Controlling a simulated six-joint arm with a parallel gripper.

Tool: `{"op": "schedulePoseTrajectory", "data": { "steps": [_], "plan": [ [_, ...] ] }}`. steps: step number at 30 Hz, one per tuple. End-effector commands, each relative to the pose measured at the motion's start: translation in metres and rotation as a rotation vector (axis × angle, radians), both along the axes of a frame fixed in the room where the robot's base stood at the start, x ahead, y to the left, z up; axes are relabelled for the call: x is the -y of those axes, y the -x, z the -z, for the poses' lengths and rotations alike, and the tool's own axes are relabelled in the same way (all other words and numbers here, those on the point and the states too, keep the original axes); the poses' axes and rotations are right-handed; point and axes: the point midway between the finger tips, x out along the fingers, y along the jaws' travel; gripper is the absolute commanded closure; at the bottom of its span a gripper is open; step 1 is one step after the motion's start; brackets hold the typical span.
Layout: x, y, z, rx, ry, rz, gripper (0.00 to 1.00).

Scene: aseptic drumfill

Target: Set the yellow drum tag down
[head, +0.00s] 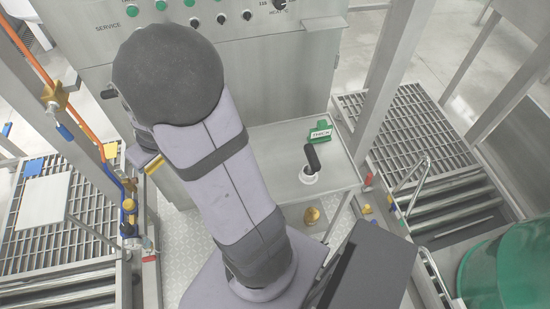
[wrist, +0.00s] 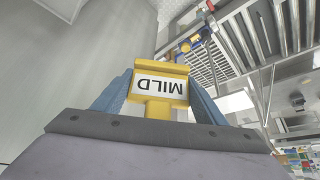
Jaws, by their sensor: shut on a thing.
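The yellow drum tag (wrist: 160,68) has a white label reading MILD, upside down in the wrist view. My gripper (wrist: 160,90) is shut on it, with a blue-grey finger on each side. In the head view, a small yellow piece, apparently the tag (head: 154,164), shows at the left of my arm in front of the grey cabinet. My arm hides most of the gripper there. The tag appears held in the air, and no surface is seen touching it.
A steel shelf (head: 265,139) carries a green tag (head: 320,132) reading THICK and a black-handled tool (head: 311,158) in a white ring. A control cabinet (head: 220,60) stands behind. Roller conveyors with gratings (head: 400,120) lie either side. A green drum (head: 510,265) stands lower right.

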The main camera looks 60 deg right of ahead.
Motion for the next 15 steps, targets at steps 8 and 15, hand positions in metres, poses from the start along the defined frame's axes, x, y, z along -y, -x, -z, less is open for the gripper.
{"op": "schedulePoseTrajectory", "data": {
  "steps": [8, 15],
  "plan": [
    [0.049, 0.008, 0.005, 0.007, -0.009, 0.186, 0.57],
    [0.113, 0.030, 0.013, 0.015, -0.014, 0.435, 0.57]
  ]
}}
